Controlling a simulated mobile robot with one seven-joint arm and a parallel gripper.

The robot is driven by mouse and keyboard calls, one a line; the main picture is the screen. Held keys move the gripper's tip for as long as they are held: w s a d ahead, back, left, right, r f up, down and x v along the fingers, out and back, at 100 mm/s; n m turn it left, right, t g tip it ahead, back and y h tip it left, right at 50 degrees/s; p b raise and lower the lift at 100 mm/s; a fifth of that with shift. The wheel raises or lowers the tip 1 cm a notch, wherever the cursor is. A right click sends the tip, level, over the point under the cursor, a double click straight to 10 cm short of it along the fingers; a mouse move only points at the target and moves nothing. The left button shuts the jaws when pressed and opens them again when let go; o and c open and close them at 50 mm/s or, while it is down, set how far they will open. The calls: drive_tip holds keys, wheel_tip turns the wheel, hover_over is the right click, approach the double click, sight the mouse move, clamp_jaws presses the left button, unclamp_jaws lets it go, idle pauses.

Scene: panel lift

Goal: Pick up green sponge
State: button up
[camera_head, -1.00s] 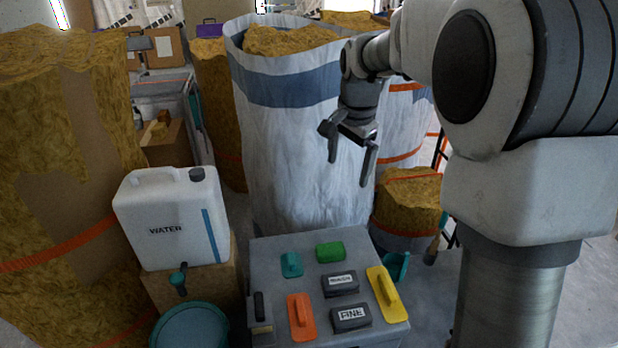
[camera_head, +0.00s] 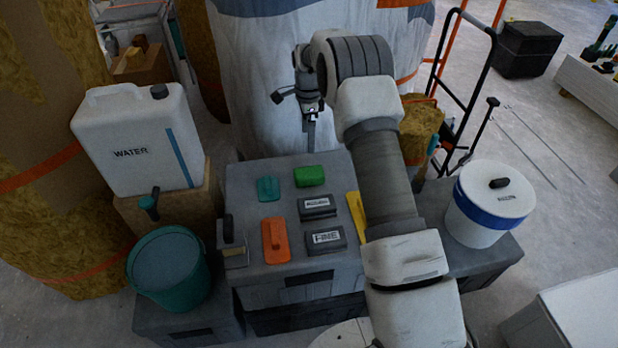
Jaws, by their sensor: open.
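The green sponge (camera_head: 309,176) is a small bright green block lying at the back of the grey box top (camera_head: 243,190). It is fully visible, with a teal float to its left and a dark labelled block in front of it. My gripper (camera_head: 293,117) is above and behind the sponge, against the white bag. Its fingers are apart and empty, and one finger points down near the sponge's far side. It does not appear to touch the sponge.
A teal float (camera_head: 268,188), orange float (camera_head: 276,240), two dark blocks (camera_head: 317,207) and a partly hidden yellow float (camera_head: 355,214) share the box top. A white water canister (camera_head: 140,140) and teal bucket (camera_head: 168,268) stand left. A white lidded bucket (camera_head: 490,205) stands right.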

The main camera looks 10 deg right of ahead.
drive_tip(key=b, duration=0.2)
approach(309, 171)
wheel_tip(309, 171, down, 5)
drive_tip(key=shift+w+a+f, duration=0.1)
drive_tip(key=shift+f, duration=0.1)
drive_tip(key=f+b, duration=0.2)
drive_tip(key=f, duration=0.3)
drive_tip(key=shift+s+f, duration=0.1)
drive_tip(key=shift+s, duration=0.1)
drive_tip(key=c, duration=1.2)
drive_tip(key=shift+c, duration=0.3)
drive_tip(key=shift+r, duration=0.2)
wheel_tip(309, 171, up, 4)
drive_tip(key=shift+r+p, duration=0.2)
drive_tip(key=shift+p, duration=0.7)
drive_tip(key=s+d+r+p, duration=0.2)
drive_tip(key=s+d+r, duration=0.4)
drive_tip(key=s+d, duration=0.2)
drive_tip(key=shift+d+r, duration=0.15)
drive_tip(key=shift+d, duration=0.15)
